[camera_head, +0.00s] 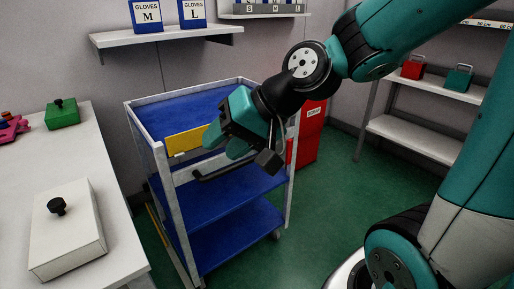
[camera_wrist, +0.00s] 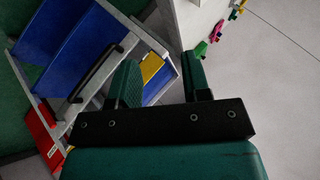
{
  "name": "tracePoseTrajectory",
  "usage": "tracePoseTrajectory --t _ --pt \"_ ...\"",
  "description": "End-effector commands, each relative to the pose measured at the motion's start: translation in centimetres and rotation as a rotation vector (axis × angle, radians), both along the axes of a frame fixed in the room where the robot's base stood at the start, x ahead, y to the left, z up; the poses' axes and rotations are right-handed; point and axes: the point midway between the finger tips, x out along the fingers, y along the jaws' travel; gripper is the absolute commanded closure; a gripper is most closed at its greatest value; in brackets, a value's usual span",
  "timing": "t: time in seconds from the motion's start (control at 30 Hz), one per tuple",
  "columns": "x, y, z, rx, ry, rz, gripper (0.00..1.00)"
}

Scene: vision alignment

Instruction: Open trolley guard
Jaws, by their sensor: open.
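The trolley (camera_head: 130,118) has a pale frame and blue shelves. A yellow panel (camera_head: 185,141) sits on its near side at the top, and a black bar handle (camera_head: 225,171) is below and right of it. I cannot tell for sure which part is the guard. My gripper (camera_head: 222,142) is open in front of the near side, at the right end of the yellow panel, partly hiding it. In the wrist view the fingers (camera_wrist: 160,70) stand apart, with the yellow panel (camera_wrist: 152,67) seen between them. The black handle (camera_wrist: 101,72) lies left of the fingers there. Contact cannot be told.
A white table (camera_head: 110,235) stands left, with a white lidded box (camera_head: 68,236) and a green box (camera_head: 62,113). A red cabinet (camera_head: 308,133) stands behind the trolley. Wall shelf (camera_head: 165,36) holds glove boxes. Right shelves (camera_head: 415,138) hold small boxes. Green floor is clear right of the trolley.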

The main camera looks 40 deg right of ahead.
Motion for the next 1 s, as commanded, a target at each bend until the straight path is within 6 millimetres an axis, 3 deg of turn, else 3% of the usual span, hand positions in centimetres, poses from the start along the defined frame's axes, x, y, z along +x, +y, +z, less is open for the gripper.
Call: tracePoseTrajectory --t 0.03,0.1,0.23,0.4,0.6,1.0 --pt "1.9 -2.6 -4.0 0.082 -0.023 -0.152 0.56" --pt "3.9 -6.1 -5.7 0.199 -0.067 -0.343 0.56" --pt "6.1 -12.7 -7.8 0.399 -0.161 -0.646 0.56" --pt "6.4 -19.3 -8.9 0.577 -0.267 -0.897 0.56" --pt "6.5 -21.8 -8.7 0.649 -0.313 -0.988 0.56" --pt "10.4 -21.6 -8.5 0.656 -0.308 -0.977 0.56"
